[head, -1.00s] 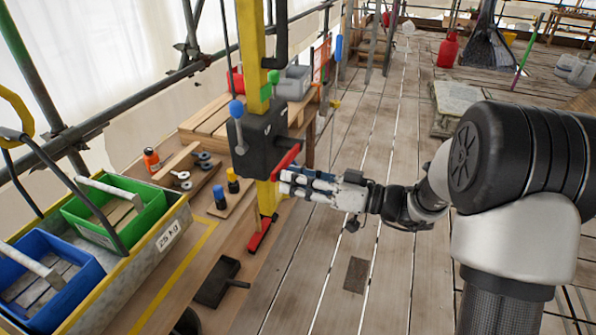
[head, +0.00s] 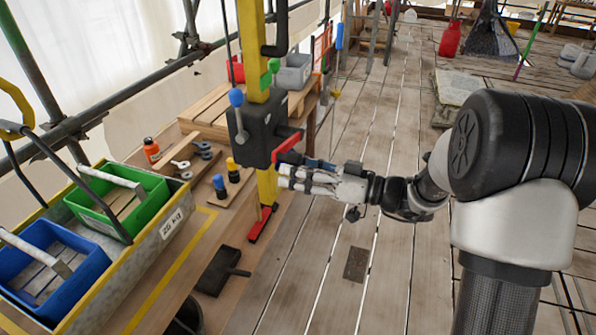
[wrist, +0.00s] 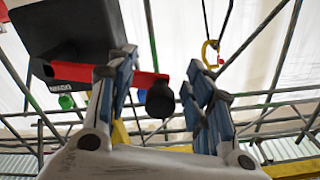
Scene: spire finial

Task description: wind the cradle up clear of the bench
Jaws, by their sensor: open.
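The cradle appears to be the long grey trough with a yellow rim and a "25 kg" label (head: 171,222), at the left in the head view, low against the wooden bench (head: 225,240). Whether any gap lies beneath it is hidden. A black winch box (head: 256,131) sits on a yellow post (head: 250,50). Its red crank arm (head: 287,146) also shows in the wrist view (wrist: 147,80), ending in a dark round knob (wrist: 160,100). My gripper (head: 281,176) is open beside the crank; in the wrist view the knob appears between its fingers (wrist: 160,88). Contact is not clear.
A green bin (head: 150,188) and a blue bin (head: 85,262) sit in the trough. Blue-knobbed (head: 236,97) and green-knobbed (head: 273,77) levers stand by the winch. The plank floor right of the bench is largely clear.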

